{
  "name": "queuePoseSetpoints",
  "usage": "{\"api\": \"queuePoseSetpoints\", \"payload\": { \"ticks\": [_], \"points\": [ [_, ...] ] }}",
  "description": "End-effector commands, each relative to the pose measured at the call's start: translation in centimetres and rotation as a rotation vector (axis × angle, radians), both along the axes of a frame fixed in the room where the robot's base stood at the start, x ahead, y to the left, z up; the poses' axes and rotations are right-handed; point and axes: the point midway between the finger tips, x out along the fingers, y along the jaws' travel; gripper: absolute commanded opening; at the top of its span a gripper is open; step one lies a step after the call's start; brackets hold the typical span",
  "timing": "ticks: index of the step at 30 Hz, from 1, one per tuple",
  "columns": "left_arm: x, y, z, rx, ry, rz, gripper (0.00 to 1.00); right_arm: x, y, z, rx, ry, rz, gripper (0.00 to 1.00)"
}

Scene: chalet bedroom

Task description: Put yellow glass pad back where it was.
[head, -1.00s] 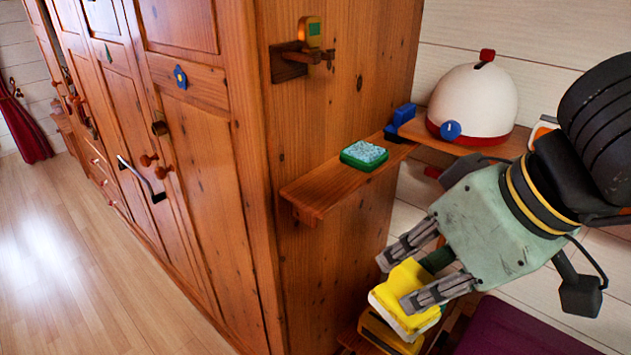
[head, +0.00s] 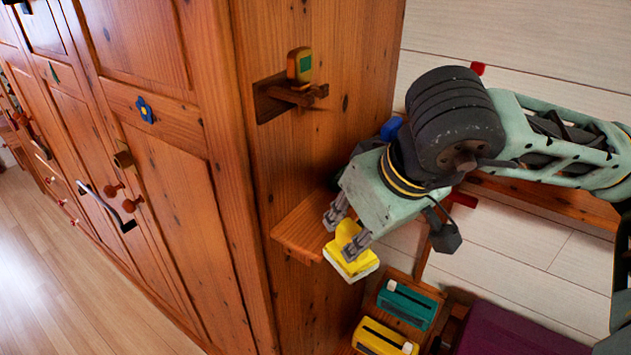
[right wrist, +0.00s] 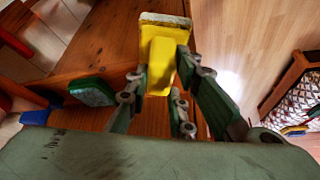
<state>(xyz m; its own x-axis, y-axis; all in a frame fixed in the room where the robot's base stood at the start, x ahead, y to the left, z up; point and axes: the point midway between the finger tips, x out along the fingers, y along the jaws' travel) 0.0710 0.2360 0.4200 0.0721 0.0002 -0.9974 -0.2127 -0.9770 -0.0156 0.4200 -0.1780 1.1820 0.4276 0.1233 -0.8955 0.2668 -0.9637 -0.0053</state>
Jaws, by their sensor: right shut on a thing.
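The yellow glass pad (head: 350,262), with a pale underside, is in the fingers of my right gripper (head: 348,235). In the right wrist view the pad (right wrist: 161,62) sits between the two fingers of the right gripper (right wrist: 162,85). In the head view it overlaps the front end of the small wooden shelf (head: 297,228) on the cabinet's side; I cannot tell whether it touches the shelf. A green pad (right wrist: 92,92) lies on the shelf in the right wrist view; my gripper hides it in the head view. My left gripper is not in view.
A wooden cabinet (head: 235,130) stands left of the shelf, with a wooden bracket (head: 288,97) above it. Below are a teal slotted box (head: 407,305) and a yellow slotted box (head: 383,341). A blue object (right wrist: 35,117) is near the shelf's far end.

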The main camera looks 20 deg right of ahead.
Motion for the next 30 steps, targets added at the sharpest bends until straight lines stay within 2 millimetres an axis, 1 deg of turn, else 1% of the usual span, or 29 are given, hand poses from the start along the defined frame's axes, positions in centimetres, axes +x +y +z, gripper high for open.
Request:
{"api": "queuePoseSetpoints", "payload": {
  "ticks": [1,3,6,12,14,19,22,29,30],
  "points": [
    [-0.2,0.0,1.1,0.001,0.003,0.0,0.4,1.3,0.5,0.6,0.002,0.005,0.0,0.0],
    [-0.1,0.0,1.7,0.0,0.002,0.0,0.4,2.9,0.9,0.5,0.0,0.003,0.0,0.0],
    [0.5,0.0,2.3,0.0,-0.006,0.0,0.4,4.6,1.4,0.3,0.0,0.002,0.001,0.0],
    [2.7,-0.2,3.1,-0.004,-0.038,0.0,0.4,6.2,1.9,0.2,0.002,0.0,0.001,0.0],
    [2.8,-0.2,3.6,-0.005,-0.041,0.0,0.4,6.9,2.1,0.3,0.001,0.002,0.001,0.0],
    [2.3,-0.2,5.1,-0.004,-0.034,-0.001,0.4,9.8,2.9,0.4,0.001,0.001,0.0,0.0],
    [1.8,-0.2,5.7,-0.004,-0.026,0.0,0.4,9.5,2.8,-0.2,0.0,0.002,0.001,0.0],
    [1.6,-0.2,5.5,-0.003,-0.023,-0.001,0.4,9.5,2.8,-0.7,0.001,0.001,0.0,0.0],
    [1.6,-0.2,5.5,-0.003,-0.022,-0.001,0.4,9.5,2.8,-0.7,0.001,0.001,0.0,0.22]
  ]
}}
